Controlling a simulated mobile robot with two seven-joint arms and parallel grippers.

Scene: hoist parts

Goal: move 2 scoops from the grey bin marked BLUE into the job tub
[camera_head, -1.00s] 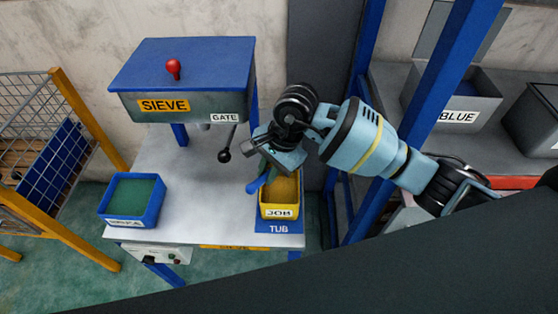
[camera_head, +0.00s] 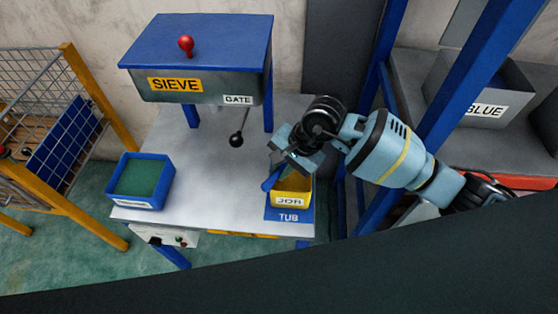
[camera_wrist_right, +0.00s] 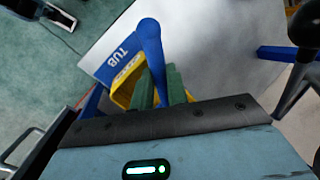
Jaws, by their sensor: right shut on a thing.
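The yellow job tub (camera_head: 292,199) stands on a blue mat marked TUB (camera_head: 289,216) at the right front of the table. My right gripper (camera_head: 284,171) is over the tub's back left part and hides some of its inside. It is shut on a blue scoop (camera_head: 270,182), seen partly at the tub's left edge. In the right wrist view the scoop (camera_wrist_right: 150,45) sticks out from between the green fingers, beside the tub (camera_wrist_right: 124,88). The scoop's load cannot be made out. The grey bin marked BLUE (camera_head: 486,110) is on the shelf at right. My left gripper is not in view.
The sieve box (camera_head: 195,60) stands over the back of the table, with a black-knobbed gate lever (camera_head: 236,140) hanging below. A blue tray with green contents (camera_head: 140,197) sits at front left. A blue post (camera_head: 465,75) stands before the shelf. The table's middle is clear.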

